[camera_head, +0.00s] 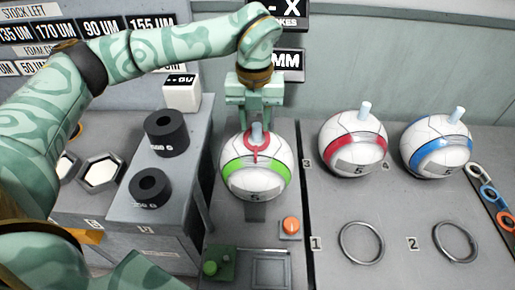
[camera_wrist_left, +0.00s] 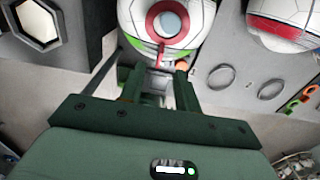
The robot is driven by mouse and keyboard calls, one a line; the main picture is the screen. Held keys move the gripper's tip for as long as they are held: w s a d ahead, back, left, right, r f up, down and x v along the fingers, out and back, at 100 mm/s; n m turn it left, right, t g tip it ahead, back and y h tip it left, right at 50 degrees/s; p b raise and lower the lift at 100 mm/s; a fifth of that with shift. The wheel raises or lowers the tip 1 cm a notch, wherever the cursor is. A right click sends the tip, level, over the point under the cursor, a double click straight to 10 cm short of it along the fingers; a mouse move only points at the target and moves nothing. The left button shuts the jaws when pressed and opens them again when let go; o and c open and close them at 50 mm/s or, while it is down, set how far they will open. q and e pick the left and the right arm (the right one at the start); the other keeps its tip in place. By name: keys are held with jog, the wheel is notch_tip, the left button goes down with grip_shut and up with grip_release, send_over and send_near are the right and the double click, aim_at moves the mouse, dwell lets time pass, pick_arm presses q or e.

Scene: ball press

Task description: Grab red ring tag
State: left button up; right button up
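The red ring tag (camera_head: 256,146) hangs around the pale blue peg (camera_head: 256,133) on top of the green-striped ball (camera_head: 254,180). In the left wrist view the tag's ring (camera_wrist_left: 151,24) circles the peg, and its red tail points toward my fingers. My left gripper (camera_head: 255,112) is just above and behind the ball, pointing down. In the left wrist view its fingers (camera_wrist_left: 160,85) are apart on either side of the tail's line, with nothing visibly held. My right gripper is not in view.
A red-striped ball (camera_head: 352,143) and a blue-striped ball (camera_head: 436,148) stand to the right, each with a peg. Two empty metal rings (camera_head: 362,243) lie in front. Black weights (camera_head: 166,132) sit on the left block. An orange button (camera_head: 291,226) is near the green-striped ball.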

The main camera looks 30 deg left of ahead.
aim_at(256, 149)
pick_arm(q)
notch_tip(256, 149, down, 2)
jog(key=shift+f, duration=0.15)
notch_tip(256, 149, down, 5)
jog(key=shift+w+r+b, duration=0.1)
jog(key=shift+b, duration=0.75)
jog(key=shift+d, duration=0.1)
grip_shut()
